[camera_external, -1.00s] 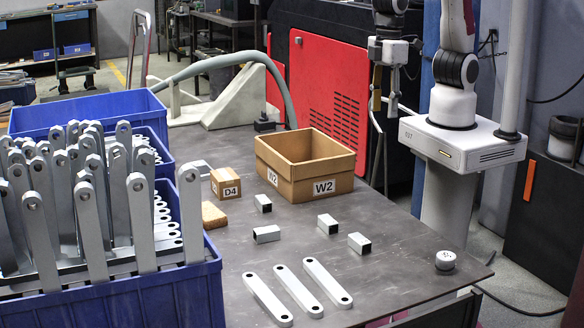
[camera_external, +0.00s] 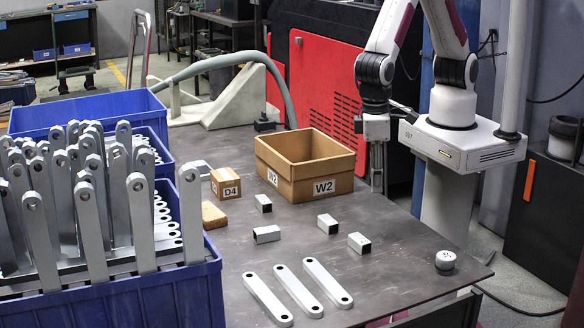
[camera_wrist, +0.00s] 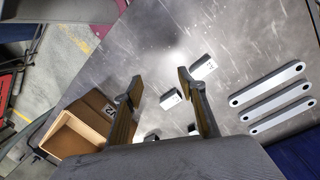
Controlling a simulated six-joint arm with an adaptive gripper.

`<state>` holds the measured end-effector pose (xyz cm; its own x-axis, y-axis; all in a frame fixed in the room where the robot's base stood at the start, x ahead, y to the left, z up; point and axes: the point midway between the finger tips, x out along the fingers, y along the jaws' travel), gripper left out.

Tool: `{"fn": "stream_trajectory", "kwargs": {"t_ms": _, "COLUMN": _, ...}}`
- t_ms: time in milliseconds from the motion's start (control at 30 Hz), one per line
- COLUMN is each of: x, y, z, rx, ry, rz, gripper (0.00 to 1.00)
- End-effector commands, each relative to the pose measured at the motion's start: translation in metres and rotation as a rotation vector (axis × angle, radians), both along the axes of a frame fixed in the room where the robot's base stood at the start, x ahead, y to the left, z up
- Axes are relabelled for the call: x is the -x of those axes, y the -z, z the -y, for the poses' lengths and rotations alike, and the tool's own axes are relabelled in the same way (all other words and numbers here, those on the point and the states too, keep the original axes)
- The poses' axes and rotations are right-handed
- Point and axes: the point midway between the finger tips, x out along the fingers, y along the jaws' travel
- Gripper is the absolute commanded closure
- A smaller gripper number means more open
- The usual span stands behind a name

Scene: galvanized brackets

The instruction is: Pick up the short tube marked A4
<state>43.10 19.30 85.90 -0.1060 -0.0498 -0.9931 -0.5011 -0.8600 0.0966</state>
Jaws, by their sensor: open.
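Several short square metal tubes lie apart on the grey table in the external view: one near the box (camera_external: 263,203), one at the left (camera_external: 266,234), one in the middle (camera_external: 328,223) and one at the right (camera_external: 359,243). No A4 mark is legible, so I cannot tell which tube is A4. My gripper (camera_external: 377,185) hangs pointing down by the table's far right edge, right of the box and apart from the tubes. In the wrist view my gripper (camera_wrist: 160,78) is open and empty, with tubes (camera_wrist: 170,98) (camera_wrist: 203,68) showing beyond its fingers.
An open brown box marked W2 (camera_external: 290,181) stands near my gripper. A small D4 block (camera_external: 225,183) and a tan block (camera_external: 213,215) lie left of it. Flat bars (camera_external: 298,290) lie in front. Blue crates (camera_external: 140,305) fill the left. A small round metal piece (camera_external: 445,260) sits right.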

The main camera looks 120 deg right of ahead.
Motion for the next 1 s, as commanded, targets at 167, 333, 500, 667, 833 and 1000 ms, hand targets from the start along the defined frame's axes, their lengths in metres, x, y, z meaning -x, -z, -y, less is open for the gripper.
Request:
{"fn": "stream_trajectory", "kwargs": {"t_ms": 167, "x": -0.014, "y": 0.031, "z": -0.019, "rx": 0.024, "ry": 0.172, "rz": 0.006, "gripper": 0.6}}
{"fn": "stream_trajectory", "kwargs": {"t_ms": 333, "x": -0.03, "y": 0.05, "z": -0.032, "rx": 0.034, "ry": 0.354, "rz": 0.028, "gripper": 0.6}}
{"fn": "stream_trajectory", "kwargs": {"t_ms": 500, "x": -0.05, "y": 0.055, "z": -0.043, "rx": 0.029, "ry": 0.546, "rz": 0.064, "gripper": 0.6}}
{"fn": "stream_trajectory", "kwargs": {"t_ms": 667, "x": -0.068, "y": 0.048, "z": -0.052, "rx": 0.008, "ry": 0.729, "rz": 0.104, "gripper": 0.6}}
{"fn": "stream_trajectory", "kwargs": {"t_ms": 833, "x": -0.074, "y": 0.047, "z": -0.055, "rx": 0.004, "ry": 0.894, "rz": 0.119, "gripper": 0.6}}
{"fn": "stream_trajectory", "kwargs": {"t_ms": 1000, "x": -0.075, "y": 0.047, "z": -0.055, "rx": 0.006, "ry": 0.988, "rz": 0.123, "gripper": 0.6}}
